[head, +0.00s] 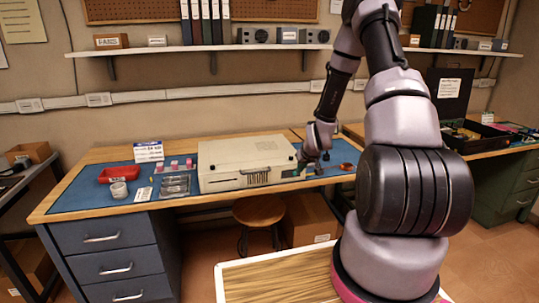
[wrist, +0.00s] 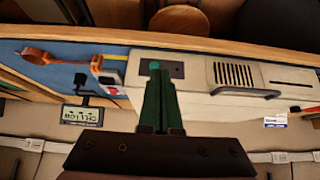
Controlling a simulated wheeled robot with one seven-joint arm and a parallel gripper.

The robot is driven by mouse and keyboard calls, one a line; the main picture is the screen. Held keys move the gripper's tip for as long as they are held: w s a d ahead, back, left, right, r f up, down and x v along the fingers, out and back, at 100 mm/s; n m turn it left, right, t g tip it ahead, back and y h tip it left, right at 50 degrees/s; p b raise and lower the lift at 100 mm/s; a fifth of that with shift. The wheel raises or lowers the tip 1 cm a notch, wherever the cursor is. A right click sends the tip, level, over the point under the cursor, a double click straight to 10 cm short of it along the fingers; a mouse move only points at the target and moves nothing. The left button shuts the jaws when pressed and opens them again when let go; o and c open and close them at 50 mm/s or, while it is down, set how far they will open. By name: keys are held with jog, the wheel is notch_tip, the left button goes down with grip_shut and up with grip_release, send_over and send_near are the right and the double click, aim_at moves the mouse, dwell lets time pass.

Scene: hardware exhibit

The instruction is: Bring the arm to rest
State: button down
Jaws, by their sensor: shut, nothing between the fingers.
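My arm reaches forward over the workbench, and its end hangs by the right end of a beige computer case (head: 245,160). My gripper (head: 303,168) is small and partly hard to make out in the head view. In the wrist view my gripper (wrist: 155,68) shows as two dark green fingers lying together, with nothing seen between them. The fingertips overlap a dark plate on the front of the case (wrist: 200,100). I cannot tell whether they touch it.
A blue mat (head: 95,195) covers the bench. It carries a red tray (head: 119,174), a metal tray (head: 174,187), a white sign (head: 149,151) and a copper-coloured item (head: 347,166). A stool (head: 259,210) stands below. A shelf (head: 190,49) runs above. An open black case (head: 450,95) stands right.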

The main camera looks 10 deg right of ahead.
jog(key=s+a+r+m, duration=0.1)
jog(key=s+a+r, duration=0.15)
jog(key=r, duration=0.65)
jog(key=s+a+r, duration=0.1)
jog(key=s+r, duration=0.3)
jog(key=r, duration=0.5)
jog(key=s+a+r+m, duration=0.1)
jog(key=s+r, duration=0.2)
jog(key=r, duration=0.7)
jog(key=s+a+r, duration=0.2)
jog(key=s+r, duration=0.2)
jog(key=s, duration=0.3)
jog(key=s+a+r+m+y, duration=0.1)
jog(key=s+r, duration=0.3)
jog(key=s, duration=0.4)
jog(key=s+a+r+m+y, duration=0.1)
jog(key=s+a+r, duration=0.2)
jog(key=s, duration=0.4)
jog(key=shift+s+r, duration=0.15)
jog(key=shift+r, duration=0.75)
